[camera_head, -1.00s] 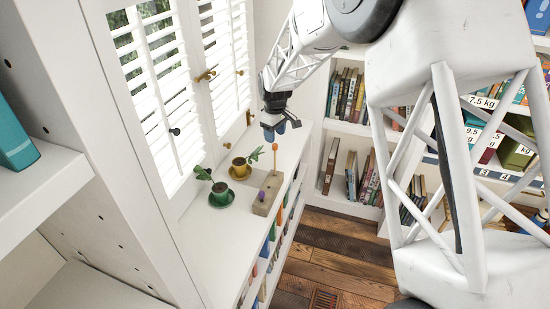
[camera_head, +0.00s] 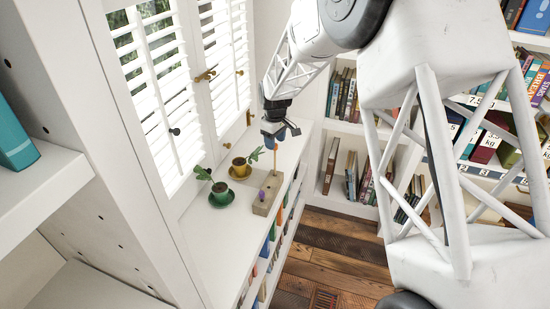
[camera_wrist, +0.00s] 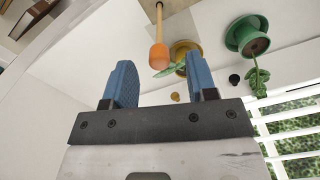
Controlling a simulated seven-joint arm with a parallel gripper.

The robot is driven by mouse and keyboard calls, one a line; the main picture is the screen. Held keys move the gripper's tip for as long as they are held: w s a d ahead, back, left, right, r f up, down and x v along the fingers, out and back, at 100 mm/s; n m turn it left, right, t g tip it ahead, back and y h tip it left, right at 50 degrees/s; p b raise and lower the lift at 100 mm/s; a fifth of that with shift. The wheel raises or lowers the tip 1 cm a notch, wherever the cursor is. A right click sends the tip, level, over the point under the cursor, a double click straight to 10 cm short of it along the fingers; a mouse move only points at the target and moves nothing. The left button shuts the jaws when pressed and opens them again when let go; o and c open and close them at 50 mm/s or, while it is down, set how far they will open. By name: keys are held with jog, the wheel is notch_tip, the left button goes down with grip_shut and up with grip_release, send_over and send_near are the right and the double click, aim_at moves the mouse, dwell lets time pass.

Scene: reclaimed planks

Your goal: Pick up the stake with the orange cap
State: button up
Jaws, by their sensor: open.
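The stake (camera_head: 275,163) stands upright in a grey-beige block (camera_head: 259,209) on the white shelf top. The wrist view shows the orange cap (camera_wrist: 159,57) and the thin wooden stake (camera_wrist: 159,18). There my open gripper (camera_wrist: 160,58) has one blue finger on each side of the cap in the picture. I cannot tell whether the cap is between the fingertips or just beyond them. Nothing is held.
A second, purple-capped stake (camera_head: 262,195) stands in the same block. A yellow cup with a plant (camera_head: 239,167) and a green cup with a plant (camera_head: 221,194) are beside it, near the window shutters (camera_head: 228,60). Bookshelves (camera_head: 350,130) stand behind.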

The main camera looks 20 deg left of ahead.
send_over(275, 165)
jog(key=shift+w+f, duration=0.2)
jog(key=shift+f, duration=2.2)
jog(key=shift+c, duration=0.3)
grip_shut()
